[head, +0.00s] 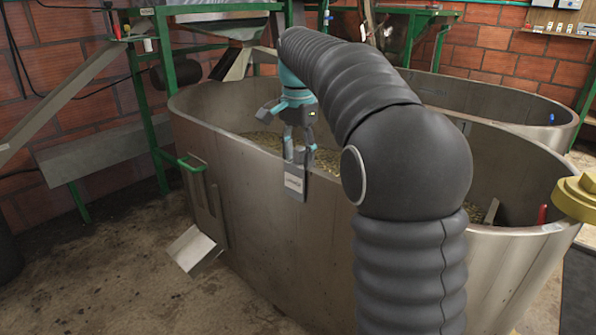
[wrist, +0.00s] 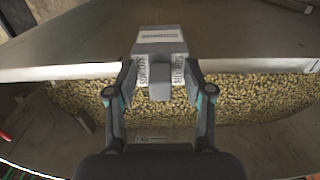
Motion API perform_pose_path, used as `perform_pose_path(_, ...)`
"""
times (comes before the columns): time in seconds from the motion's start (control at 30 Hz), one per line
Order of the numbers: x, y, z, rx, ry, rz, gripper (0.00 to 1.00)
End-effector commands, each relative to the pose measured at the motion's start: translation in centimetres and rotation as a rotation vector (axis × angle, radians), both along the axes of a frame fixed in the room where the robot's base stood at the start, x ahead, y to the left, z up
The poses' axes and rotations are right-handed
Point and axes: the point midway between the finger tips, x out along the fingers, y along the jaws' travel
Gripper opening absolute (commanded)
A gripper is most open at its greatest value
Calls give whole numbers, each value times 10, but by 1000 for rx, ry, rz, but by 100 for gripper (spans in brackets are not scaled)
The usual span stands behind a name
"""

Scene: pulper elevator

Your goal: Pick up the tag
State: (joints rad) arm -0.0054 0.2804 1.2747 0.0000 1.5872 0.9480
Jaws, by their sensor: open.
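The tag (head: 294,184) is a small grey plate with a light label. It hangs over the near rim of the large metal tank (head: 255,230). In the wrist view the tag (wrist: 159,42) sits across the rim (wrist: 60,72), with a grey part reaching down on the inner side. My gripper (head: 297,158) points down at the rim from above. In the wrist view my gripper (wrist: 159,74) is open, with one finger on each side of the tag. I cannot tell whether the fingers touch it.
The tank holds a bed of pale beans (wrist: 120,100). A second metal tank (head: 500,103) stands behind. A green handle (head: 190,163) and a sloped metal chute (head: 191,248) are on the near tank's left side. A yellow fitting (head: 578,197) is at the right. Brick walls close the back.

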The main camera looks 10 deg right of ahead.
Motion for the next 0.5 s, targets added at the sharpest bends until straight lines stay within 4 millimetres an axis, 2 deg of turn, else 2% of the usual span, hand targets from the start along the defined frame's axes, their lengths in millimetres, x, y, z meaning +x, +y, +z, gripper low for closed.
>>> perform_pose_path(0.13, 0, 0, 1, 0, 0, 0, 52)
perform_pose_path(0.33, 0, 0, 1, 1, -1, 0, 2)
perform_pose_path(0.5, 0, 0, 1, 1, -1, 0, 0)
